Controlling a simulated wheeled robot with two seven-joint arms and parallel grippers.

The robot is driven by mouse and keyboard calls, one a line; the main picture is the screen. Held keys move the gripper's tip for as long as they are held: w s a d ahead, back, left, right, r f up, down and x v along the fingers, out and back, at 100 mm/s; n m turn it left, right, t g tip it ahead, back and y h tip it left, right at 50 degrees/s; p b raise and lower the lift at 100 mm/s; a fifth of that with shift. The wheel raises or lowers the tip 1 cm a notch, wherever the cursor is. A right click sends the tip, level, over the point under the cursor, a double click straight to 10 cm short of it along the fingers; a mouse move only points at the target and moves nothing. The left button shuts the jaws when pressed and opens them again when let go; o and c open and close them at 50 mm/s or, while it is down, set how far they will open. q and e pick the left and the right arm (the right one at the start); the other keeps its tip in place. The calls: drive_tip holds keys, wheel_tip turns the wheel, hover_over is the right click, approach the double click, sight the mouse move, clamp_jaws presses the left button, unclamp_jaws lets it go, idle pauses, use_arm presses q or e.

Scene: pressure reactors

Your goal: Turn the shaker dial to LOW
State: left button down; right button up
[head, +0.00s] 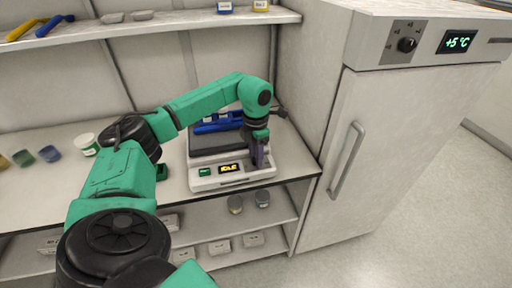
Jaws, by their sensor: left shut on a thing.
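The shaker (203,182) is a white bench device with a dark top platform. Its front panel has a small green display and a dark display with yellow text (230,168) that seems to read IDLE. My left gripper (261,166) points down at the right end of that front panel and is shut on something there. The dial is hidden behind the fingers, so its setting cannot be read. My right gripper is not in view.
A blue rack (218,123) sits on the shaker's platform. A tall white fridge (410,130) with a dial and a +5 °C display stands close on the right. A white tub (86,144) and small jars are on the bench at left. Shelves run above and below.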

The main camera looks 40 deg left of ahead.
use_arm(q)
drive_tip(key=shift+m, duration=1.3)
drive_tip(key=c, duration=0.5)
unclamp_jaws()
drive_tip(key=shift+r, duration=0.1)
